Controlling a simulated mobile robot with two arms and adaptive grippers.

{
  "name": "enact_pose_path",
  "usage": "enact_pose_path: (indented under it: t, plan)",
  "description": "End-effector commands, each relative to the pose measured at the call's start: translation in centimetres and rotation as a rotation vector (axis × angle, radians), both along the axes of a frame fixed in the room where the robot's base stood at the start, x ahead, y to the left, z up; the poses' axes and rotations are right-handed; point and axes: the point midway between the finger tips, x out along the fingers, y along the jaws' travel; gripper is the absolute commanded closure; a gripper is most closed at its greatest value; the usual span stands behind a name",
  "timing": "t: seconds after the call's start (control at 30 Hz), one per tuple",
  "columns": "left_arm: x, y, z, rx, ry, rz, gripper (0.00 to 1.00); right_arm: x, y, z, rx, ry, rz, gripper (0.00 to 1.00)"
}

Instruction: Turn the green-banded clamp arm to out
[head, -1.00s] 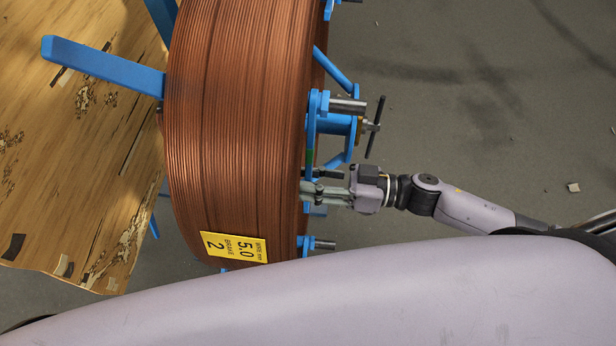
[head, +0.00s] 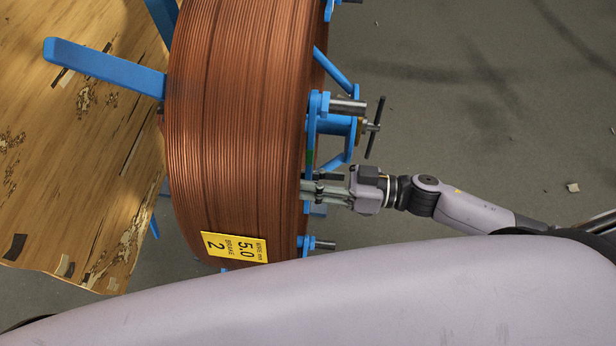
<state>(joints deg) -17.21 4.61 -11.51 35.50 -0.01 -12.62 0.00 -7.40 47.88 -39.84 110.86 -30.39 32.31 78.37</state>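The green-banded clamp arm (head: 310,158) is a blue bar on the right face of a large copper-wire coil (head: 235,130). It runs down the picture from the blue hub, with the green band near its lower end. My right gripper (head: 312,190) comes in from the right at that lower end. Its fingers are drawn close together there and appear closed on the arm's end, though the contact itself is partly hidden by the fingers. My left gripper is not in view.
A blue hub with a T-handle (head: 375,127) sticks out just above my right gripper. Another blue clamp with a pin (head: 322,244) is below it. A worn wooden board (head: 90,170) is at left. The floor (head: 470,90) at right is mostly clear.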

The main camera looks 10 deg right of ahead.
Motion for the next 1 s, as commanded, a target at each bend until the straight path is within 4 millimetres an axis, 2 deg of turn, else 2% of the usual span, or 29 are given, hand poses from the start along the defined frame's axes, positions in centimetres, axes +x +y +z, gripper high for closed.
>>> enact_pose_path:
  t: [0.2,0.4,0.83,0.87,1.0]
  plan:
    - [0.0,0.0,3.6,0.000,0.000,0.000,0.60,-1.6,0.5,1.6,0.035,0.109,0.001,1.00]
    - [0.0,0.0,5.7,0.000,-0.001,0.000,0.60,-2.8,0.9,2.3,0.066,0.199,0.002,1.00]
    - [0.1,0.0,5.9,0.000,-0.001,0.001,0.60,-3.3,1.1,2.2,0.077,0.228,0.002,1.00]
    - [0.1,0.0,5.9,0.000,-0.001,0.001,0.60,-3.3,1.1,2.2,0.078,0.227,0.002,0.76]
    - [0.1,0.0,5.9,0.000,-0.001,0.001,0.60,-3.2,1.1,2.2,0.077,0.227,0.002,0.67]
